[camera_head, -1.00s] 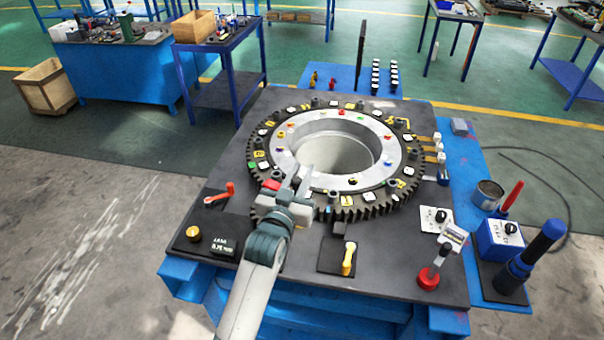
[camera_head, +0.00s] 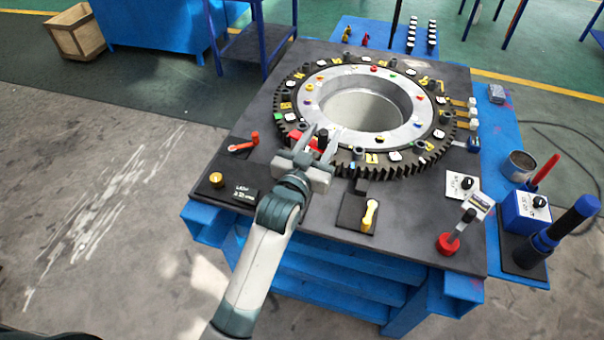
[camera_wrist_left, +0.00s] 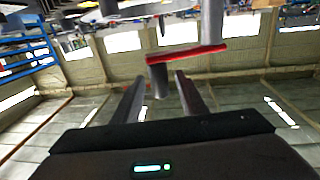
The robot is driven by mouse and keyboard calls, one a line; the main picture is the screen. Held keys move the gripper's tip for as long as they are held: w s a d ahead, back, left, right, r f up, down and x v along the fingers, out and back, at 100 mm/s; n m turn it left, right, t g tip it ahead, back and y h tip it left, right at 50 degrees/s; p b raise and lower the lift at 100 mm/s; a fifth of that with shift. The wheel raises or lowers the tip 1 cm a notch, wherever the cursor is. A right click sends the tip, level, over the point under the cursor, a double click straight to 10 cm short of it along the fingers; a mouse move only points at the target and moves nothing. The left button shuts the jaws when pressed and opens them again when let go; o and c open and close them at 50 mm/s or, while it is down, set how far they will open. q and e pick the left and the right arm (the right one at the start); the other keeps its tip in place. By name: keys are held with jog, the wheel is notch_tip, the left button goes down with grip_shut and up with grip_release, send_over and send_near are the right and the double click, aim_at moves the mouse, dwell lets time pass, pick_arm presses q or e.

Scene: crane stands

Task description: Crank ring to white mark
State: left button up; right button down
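The toothed ring (camera_head: 372,162) lies flat on the dark table top, around a pale metal collar (camera_head: 335,125). Coloured, yellow and white marks sit around it; I cannot tell which white one is meant. My left gripper (camera_head: 322,143) is open at the ring's near left edge. A red bar (camera_head: 304,142), perhaps the crank, shows by its fingers. In the left wrist view the red bar (camera_wrist_left: 187,54) crosses ahead of the open fingers (camera_wrist_left: 158,92). A grey peg (camera_wrist_left: 159,77) stands between the fingertips, with no clear contact. My right gripper is not in view.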

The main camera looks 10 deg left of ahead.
pick_arm(q)
jog(key=b+v, duration=0.3)
jog(key=v, duration=1)
jog(key=shift+b, duration=0.3)
jog(key=shift+s, duration=0.1)
jog(key=shift+f, duration=0.1)
jog(key=c, duration=0.7)
jog(key=shift+s+a+f+h, duration=0.15)
jog(key=shift+s+f+h, duration=0.05)
jog(key=shift+f+h, duration=0.1)
grip_shut()
jog(key=s+a+f+m+g+h, duration=0.1)
jog(key=s+a+f+m+h, duration=0.1)
jog(key=s+a+f, duration=0.1)
jog(key=shift+s+a+f+h+b, duration=0.2)
jog(key=shift+s+a+h+b, duration=0.2)
jog(key=shift+s+a, duration=0.15)
